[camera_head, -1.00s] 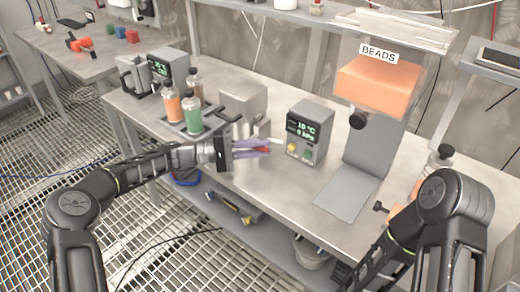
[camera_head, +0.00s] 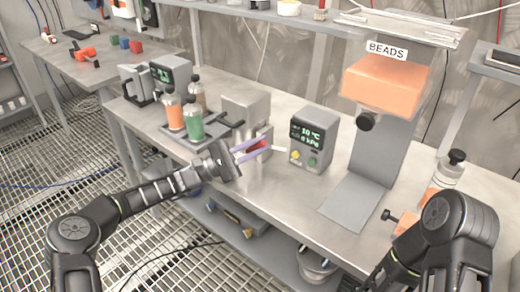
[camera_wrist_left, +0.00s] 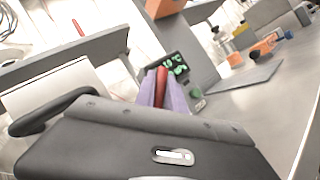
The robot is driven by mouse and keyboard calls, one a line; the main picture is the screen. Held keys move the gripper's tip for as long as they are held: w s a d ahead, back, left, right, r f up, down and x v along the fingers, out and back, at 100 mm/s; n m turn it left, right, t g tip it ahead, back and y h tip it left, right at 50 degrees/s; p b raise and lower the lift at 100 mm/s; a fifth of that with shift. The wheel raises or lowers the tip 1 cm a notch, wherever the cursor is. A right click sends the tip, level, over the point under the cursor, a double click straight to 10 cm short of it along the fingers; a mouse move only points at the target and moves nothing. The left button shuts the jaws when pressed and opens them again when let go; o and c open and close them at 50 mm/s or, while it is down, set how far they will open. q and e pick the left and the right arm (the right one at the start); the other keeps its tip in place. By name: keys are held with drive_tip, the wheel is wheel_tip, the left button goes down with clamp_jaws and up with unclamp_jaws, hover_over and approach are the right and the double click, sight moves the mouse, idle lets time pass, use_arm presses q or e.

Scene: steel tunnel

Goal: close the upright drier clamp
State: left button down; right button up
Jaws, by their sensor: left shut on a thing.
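My left gripper (camera_head: 252,149) has pale purple fingers. They are shut on a small red piece (camera_head: 258,145), likely the clamp, in front of a grey metal block (camera_head: 246,108). A white tube (camera_head: 280,149) runs from near the red piece toward a grey display box (camera_head: 314,140). In the left wrist view the red piece (camera_wrist_left: 161,86) stands between the fingers (camera_wrist_left: 166,94), which hide part of it. I cannot tell how far the clamp is closed. My right arm shows at the lower right, but its gripper is out of view.
A tray (camera_head: 210,142) with several bottles stands left of the block. The beads hopper (camera_head: 384,85) stands on a grey stand at the right. A black-capped bottle (camera_head: 447,176) is near the right arm. The bench's front edge runs below my left gripper.

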idle(0.3)
use_arm(q)
drive_tip(key=c, duration=1.4)
unclamp_jaws()
drive_tip(key=v, duration=0.8)
drive_tip(key=shift+d+b, duration=0.1)
drive_tip(key=shift+b, duration=0.3)
